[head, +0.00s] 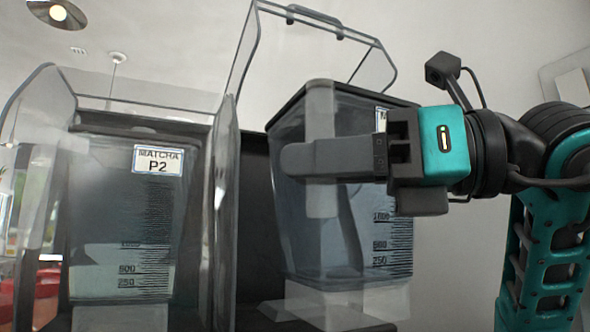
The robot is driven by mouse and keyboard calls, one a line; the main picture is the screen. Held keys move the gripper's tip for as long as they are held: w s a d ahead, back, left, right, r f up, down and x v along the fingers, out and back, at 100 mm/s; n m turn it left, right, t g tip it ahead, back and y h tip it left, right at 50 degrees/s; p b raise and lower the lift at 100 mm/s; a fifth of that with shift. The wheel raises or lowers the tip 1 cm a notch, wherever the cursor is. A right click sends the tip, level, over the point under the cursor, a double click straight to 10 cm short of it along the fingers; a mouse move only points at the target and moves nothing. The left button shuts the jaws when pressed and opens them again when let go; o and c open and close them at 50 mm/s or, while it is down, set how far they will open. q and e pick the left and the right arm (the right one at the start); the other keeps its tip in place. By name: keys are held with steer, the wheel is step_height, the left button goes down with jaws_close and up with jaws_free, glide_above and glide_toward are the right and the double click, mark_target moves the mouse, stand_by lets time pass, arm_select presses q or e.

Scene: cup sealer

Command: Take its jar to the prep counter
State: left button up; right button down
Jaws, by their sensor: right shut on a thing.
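A clear bluish jar (345,235) with a dark rim and printed volume marks stands upright at the middle right of the head view. A label near its top right is mostly hidden behind my right gripper. My right gripper (300,160) reaches in from the right and is shut on this jar, with a grey finger across its upper front. The other finger's contact is hard to make out. A pale base (345,303) shows under the jar; I cannot tell whether they touch. My left gripper is not in view. The prep counter cannot be made out.
A second clear jar (120,225), labelled MATCHA P2, stands at the left inside a clear cover (45,120). A clear upright panel (222,215) stands between the jars. A clear lid (310,45) is raised behind the held jar.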

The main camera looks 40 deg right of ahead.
mark_target(332, 118)
steer(key=shift+s+a+r+p, duration=0.1)
steer(key=shift+s+r+p, duration=0.4)
steer(key=shift+r+p, duration=0.4)
steer(key=shift+s+a+r+p, duration=0.1)
steer(key=shift+s+r+p, duration=0.35)
steer(key=shift+r+p, duration=0.45)
steer(key=shift+f, duration=0.1)
